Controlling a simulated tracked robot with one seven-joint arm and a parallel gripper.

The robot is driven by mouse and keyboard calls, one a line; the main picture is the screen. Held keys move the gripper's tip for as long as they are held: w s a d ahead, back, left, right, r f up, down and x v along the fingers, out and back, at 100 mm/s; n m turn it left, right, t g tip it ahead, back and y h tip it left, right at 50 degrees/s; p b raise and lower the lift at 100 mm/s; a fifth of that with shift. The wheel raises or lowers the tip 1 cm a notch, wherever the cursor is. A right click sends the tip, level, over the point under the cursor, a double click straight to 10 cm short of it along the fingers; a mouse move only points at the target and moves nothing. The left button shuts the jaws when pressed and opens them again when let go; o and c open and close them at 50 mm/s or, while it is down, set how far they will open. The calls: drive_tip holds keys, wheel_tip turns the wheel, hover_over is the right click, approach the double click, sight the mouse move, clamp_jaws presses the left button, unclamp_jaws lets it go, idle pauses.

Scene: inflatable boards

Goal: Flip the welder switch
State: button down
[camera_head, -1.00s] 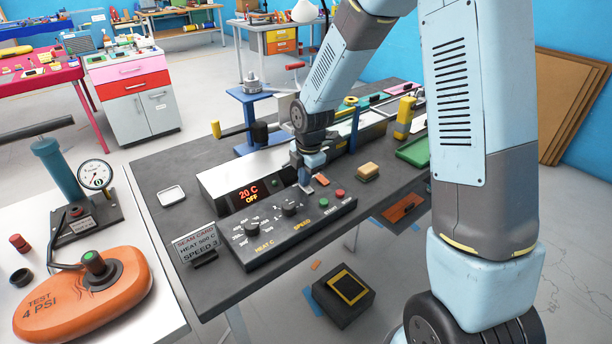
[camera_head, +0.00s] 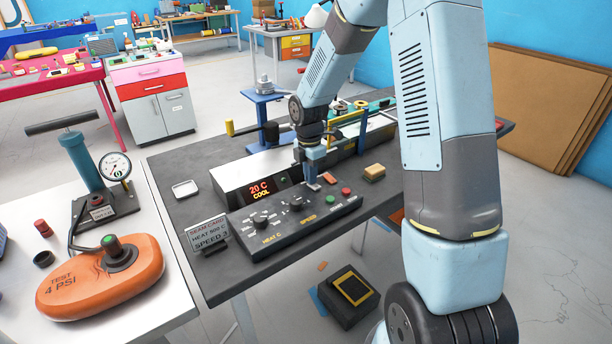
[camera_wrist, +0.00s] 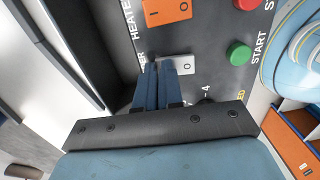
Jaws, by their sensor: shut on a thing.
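The welder's control panel (camera_head: 262,233) sits at the front of the dark bench, with two knobs, a green and a red button. Its display (camera_head: 261,189) reads 20 C COOL. My gripper (camera_head: 313,184) points down onto the panel's far side. In the wrist view, my gripper (camera_wrist: 168,72) has its blue fingers close together, shut at a grey-white switch (camera_wrist: 184,65) marked 0. The fingers hide part of this switch and its label, which ends in "ER". An orange switch (camera_wrist: 166,10) marked I and O, labelled HEATER, sits beside it, apart from the fingers.
The green START button (camera_wrist: 239,54) and a red button (camera_wrist: 246,3) are close to the fingers. A seam card (camera_head: 208,233) stands at the panel's left end. A tan block (camera_head: 374,172) lies right of the panel. An orange inflatable (camera_head: 98,277) lies on the white table.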

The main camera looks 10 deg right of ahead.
drive_tip(key=shift+s+f, duration=0.5)
drive_tip(key=shift+s, duration=0.05)
drive_tip(key=shift+s+d, duration=0.3)
drive_tip(key=shift+s, duration=0.15)
drive_tip(key=w+a+r, duration=0.1)
drive_tip(key=w+r, duration=0.2)
drive_tip(key=r, duration=1.1)
drive_tip(key=s+d+r+m+t, duration=0.2)
drive_tip(key=s+d+r+m, duration=0.1)
drive_tip(key=s+r+m, duration=0.4)
drive_tip(key=s+d+r+m+t, duration=0.1)
drive_tip(key=s+d+r+m, duration=0.1)
drive_tip(key=s+m, duration=0.3)
drive_tip(key=s+d+r+m+t, duration=0.1)
drive_tip(key=s+m, duration=0.4)
drive_tip(key=s, duration=0.5)
drive_tip(key=s+d+r+m+t, duration=0.2)
drive_tip(key=s+d+r+m, duration=0.1)
drive_tip(key=s+r+m, duration=0.2)
drive_tip(key=shift+s+d+m, duration=0.15)
drive_tip(key=shift+s+m, duration=0.45)
drive_tip(key=shift+s, duration=0.55)
